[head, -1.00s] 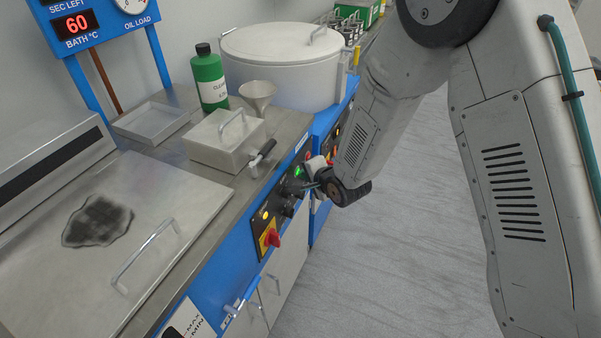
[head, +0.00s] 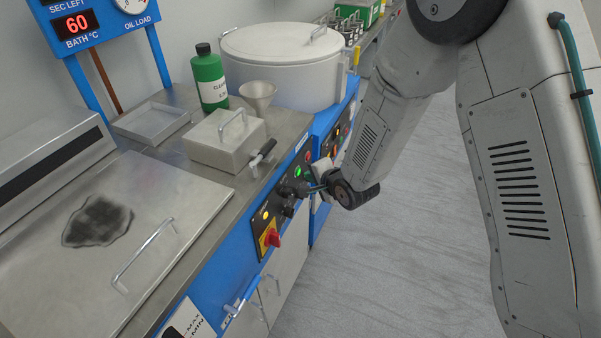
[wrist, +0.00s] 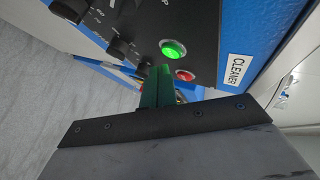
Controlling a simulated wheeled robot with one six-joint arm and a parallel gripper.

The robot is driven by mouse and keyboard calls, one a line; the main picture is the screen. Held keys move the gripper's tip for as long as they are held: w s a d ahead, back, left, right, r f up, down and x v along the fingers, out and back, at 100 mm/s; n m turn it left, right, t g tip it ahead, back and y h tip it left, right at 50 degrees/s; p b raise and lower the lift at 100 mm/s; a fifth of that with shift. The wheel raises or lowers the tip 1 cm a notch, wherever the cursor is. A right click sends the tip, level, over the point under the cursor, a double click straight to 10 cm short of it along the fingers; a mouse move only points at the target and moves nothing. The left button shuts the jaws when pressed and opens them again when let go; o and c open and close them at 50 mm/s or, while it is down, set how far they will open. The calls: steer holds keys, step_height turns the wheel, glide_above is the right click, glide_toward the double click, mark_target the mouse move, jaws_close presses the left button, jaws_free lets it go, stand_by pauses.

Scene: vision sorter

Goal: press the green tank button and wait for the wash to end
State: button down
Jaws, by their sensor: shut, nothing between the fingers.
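The green button (wrist: 173,49) is lit on the black control panel in the wrist view, with a red button (wrist: 185,75) beside it. In the head view the green button (head: 298,172) glows on the panel at the front of the bench. My gripper (wrist: 160,70) is shut and empty, its green fingers pointing at the panel. Its tips appear just short of the green button, apart from it. In the head view my gripper (head: 316,187) is small and partly hidden by my wrist. The tank lid (head: 150,215) is closed.
Black knobs (wrist: 120,48) and a red rotary switch (head: 271,238) are on the same panel. Floor at right is clear.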

steer(key=shift+s+d, duration=0.3)
steer(key=shift+d, duration=0.45)
steer(key=shift+s+d, duration=0.25)
steer(key=shift+d, duration=0.55)
steer(key=shift+s+d, duration=0.3)
steer(key=shift+d, duration=0.45)
